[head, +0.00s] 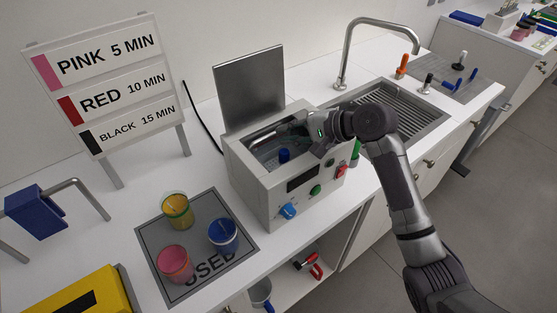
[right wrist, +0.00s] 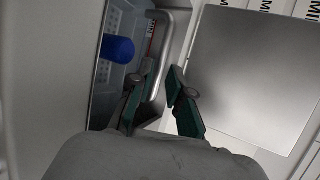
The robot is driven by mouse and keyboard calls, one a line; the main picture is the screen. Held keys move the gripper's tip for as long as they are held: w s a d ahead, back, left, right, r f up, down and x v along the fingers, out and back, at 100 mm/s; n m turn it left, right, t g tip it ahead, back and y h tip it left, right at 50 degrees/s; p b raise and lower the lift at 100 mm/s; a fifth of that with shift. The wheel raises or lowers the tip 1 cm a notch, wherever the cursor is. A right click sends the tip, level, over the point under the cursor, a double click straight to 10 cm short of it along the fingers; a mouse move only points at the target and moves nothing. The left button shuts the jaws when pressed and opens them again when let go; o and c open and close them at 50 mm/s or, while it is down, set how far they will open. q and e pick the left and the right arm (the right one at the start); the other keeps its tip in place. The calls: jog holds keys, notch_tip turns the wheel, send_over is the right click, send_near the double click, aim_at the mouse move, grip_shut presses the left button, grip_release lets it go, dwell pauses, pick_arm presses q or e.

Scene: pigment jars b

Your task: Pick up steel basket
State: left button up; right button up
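The steel basket (head: 262,137) sits in the open bath of the grey cleaner (head: 262,190); mostly its bright handle shows. In the right wrist view the handle (right wrist: 166,60) is a bent metal bar beside a perforated basket wall, with a blue piece (right wrist: 117,48) inside. My right gripper (head: 308,131) is over the right part of the bath. In the wrist view its green-padded fingers (right wrist: 160,84) are apart, with the handle's near end reaching between them; I cannot tell whether they touch it. My left gripper is not in view.
The cleaner's lid (head: 249,88) stands up behind the bath. Pink (head: 174,263), yellow (head: 177,210) and blue (head: 222,235) jars stand on a grey mat (head: 155,239) to the left. A sink (head: 409,112) with a tall tap (head: 345,50) lies to the right.

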aim_at(271, 136)
jog(key=shift+p+x, duration=0.4)
jog(key=shift+x, duration=1.55)
jog(key=shift+r, duration=0.1)
grip_shut()
